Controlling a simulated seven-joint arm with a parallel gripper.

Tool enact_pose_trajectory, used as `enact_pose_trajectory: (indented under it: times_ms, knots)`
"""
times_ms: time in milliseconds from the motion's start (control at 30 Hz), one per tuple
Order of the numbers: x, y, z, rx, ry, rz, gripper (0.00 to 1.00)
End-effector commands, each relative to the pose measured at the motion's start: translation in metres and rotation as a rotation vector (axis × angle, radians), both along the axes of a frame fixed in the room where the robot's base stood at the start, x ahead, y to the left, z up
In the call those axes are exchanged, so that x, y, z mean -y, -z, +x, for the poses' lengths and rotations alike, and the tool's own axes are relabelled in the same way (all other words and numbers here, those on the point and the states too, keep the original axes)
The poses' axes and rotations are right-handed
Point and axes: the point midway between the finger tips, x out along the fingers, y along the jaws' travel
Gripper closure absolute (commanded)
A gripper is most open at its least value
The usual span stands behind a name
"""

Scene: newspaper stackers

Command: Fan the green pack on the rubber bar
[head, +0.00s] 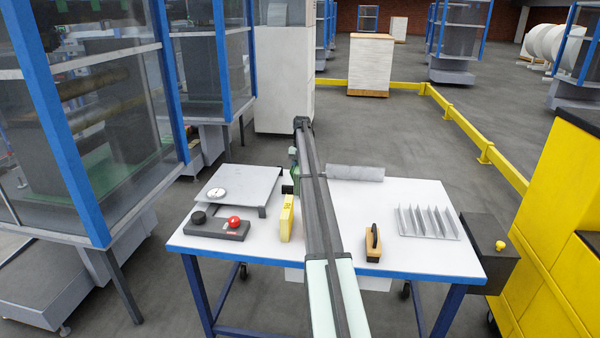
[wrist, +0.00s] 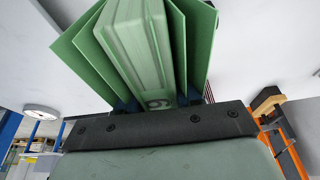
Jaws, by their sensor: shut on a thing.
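The green pack (wrist: 140,40) fills the upper middle of the wrist view. Its thick middle is between the dark fingertips of my gripper (wrist: 158,103), which is shut on it. Thinner green leaves splay out to its left and right. In the head view my arm hides most of the gripper area, and I cannot clearly tell pack from wrist there. A grey bar (head: 355,173), which looks like the rubber bar, lies along the table's back edge, just right of my arm. I cannot tell whether the pack touches it.
Yellow machinery (head: 550,210) is at right, blue-framed machines at left.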

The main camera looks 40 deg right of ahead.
Motion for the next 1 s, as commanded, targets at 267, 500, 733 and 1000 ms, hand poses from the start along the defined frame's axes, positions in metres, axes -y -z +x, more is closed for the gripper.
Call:
enact_pose_trajectory:
  times_ms: [267,500,733,1000]
  knots:
    - [-0.004,0.001,-0.004,-0.003,-0.001,0.004,1.00]
    - [-0.009,0.000,-0.009,-0.003,-0.001,0.003,1.00]
    - [-0.012,-0.001,-0.012,-0.002,0.000,0.002,1.00]
    - [-0.015,-0.001,-0.015,-0.001,0.000,0.001,1.00]
